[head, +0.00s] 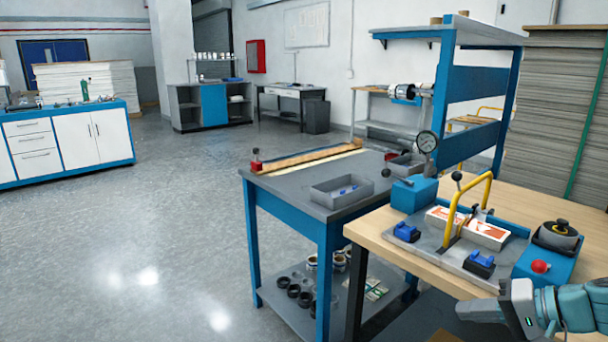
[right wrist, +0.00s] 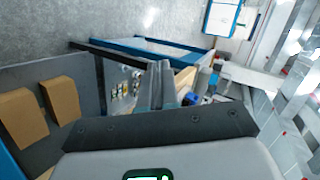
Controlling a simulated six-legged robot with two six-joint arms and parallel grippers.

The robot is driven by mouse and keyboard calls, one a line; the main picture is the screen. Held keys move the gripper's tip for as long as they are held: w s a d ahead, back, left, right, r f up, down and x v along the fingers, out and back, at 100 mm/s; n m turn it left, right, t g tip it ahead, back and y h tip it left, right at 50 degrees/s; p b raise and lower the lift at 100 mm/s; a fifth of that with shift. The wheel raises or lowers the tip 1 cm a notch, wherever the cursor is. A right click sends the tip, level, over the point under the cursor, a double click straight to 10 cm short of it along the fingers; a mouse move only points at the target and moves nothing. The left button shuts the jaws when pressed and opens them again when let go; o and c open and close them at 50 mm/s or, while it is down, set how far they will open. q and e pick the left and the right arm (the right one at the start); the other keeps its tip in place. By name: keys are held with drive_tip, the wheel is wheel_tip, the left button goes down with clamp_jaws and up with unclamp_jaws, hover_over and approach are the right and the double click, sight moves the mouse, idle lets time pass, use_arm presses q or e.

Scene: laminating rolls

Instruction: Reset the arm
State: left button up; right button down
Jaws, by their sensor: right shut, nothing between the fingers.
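My right gripper (head: 468,310) is at the lower right in the head view. It points left, in front of the near edge of the wooden bench (head: 385,235). In the right wrist view its two grey fingers (right wrist: 162,82) lie together, shut, with nothing between them. My left gripper is in neither view.
The bench carries a grey fixture with a yellow handle (head: 455,205), blue clamps, white-and-orange pieces (head: 487,232) and a red button (head: 541,267). A grey-topped blue table (head: 275,190) beside it holds a grey tray (head: 340,202) and a wooden strip. Open floor (head: 130,240) lies left.

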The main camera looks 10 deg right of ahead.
drive_tip(key=s+a+f+g+h, duration=0.1)
drive_tip(key=a+f+g, duration=0.35)
drive_tip(key=f, duration=0.85)
drive_tip(key=s+a+f+g+h, duration=0.15)
drive_tip(key=a+f, duration=0.55)
drive_tip(key=f, duration=0.7)
drive_tip(key=s+a+f+n+g+h, duration=0.1)
drive_tip(key=s+a+f+n+g, duration=0.35)
drive_tip(key=s+a+f, duration=1.1)
wheel_tip(320, 180, up, 24)
drive_tip(key=n+t+p, duration=0.1)
drive_tip(key=p, duration=2.1)
drive_tip(key=shift+w+a+f+t, duration=0.15)
drive_tip(key=shift+w+a+t, duration=0.1)
drive_tip(key=shift+a+t, duration=0.1)
